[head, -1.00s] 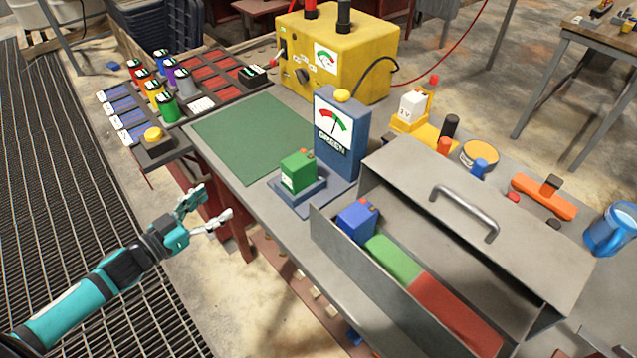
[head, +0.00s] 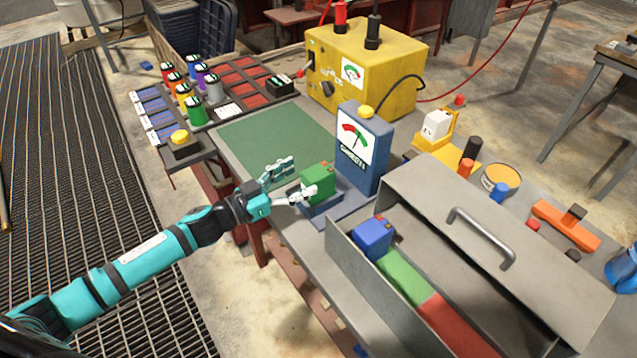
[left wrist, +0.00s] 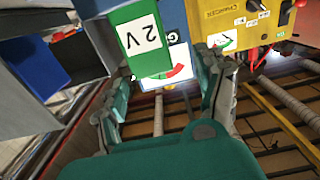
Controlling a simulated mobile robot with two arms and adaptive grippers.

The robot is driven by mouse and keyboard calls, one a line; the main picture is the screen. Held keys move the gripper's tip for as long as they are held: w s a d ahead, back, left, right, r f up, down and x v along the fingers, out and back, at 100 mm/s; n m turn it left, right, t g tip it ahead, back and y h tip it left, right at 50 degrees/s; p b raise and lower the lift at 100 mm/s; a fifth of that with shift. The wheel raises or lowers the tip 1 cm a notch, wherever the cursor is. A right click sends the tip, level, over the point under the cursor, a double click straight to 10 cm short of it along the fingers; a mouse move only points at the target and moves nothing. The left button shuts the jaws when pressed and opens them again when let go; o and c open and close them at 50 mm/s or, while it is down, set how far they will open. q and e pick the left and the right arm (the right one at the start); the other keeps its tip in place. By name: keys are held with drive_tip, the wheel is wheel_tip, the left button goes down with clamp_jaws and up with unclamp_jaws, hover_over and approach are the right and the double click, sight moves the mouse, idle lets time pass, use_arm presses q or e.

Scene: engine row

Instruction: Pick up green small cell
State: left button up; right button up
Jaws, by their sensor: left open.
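A green box-shaped cell (head: 320,182) stands on the low blue base of a tester (head: 362,150) with a red-and-green dial. It also shows in the left wrist view (left wrist: 124,38), with a white "2V" label. My left gripper (head: 297,180) is open at the cell's left side, one finger overlapping its lower front in the head view. In the left wrist view my gripper's fingers (left wrist: 165,85) stand wide apart, with the cell ahead between them; contact is unclear. A green cylindrical cell (head: 196,112) stands at the rack. My right gripper is not in view.
A yellow charger (head: 390,75) stands at the back. A bare green mat (head: 265,138) lies behind the cell. Coloured cylinders and trays are at the left.

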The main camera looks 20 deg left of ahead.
sight(318, 171)
use_arm(q)
drive_tip(key=x, duration=0.2)
drive_tip(key=p+x, duration=0.1)
drive_tip(key=x, duration=0.1)
drive_tip(key=shift+w+d, duration=0.1)
drive_tip(key=shift+d, duration=0.45)
drive_tip(key=shift+w+d+f, duration=0.1)
drive_tip(key=shift+w+d, duration=0.2)
drive_tip(key=shift+w, duration=0.05)
drive_tip(key=shift+a, duration=0.1)
drive_tip(key=shift+c, duration=1.1)
clamp_jaws()
drive_tip(key=shift+r, duration=0.25)
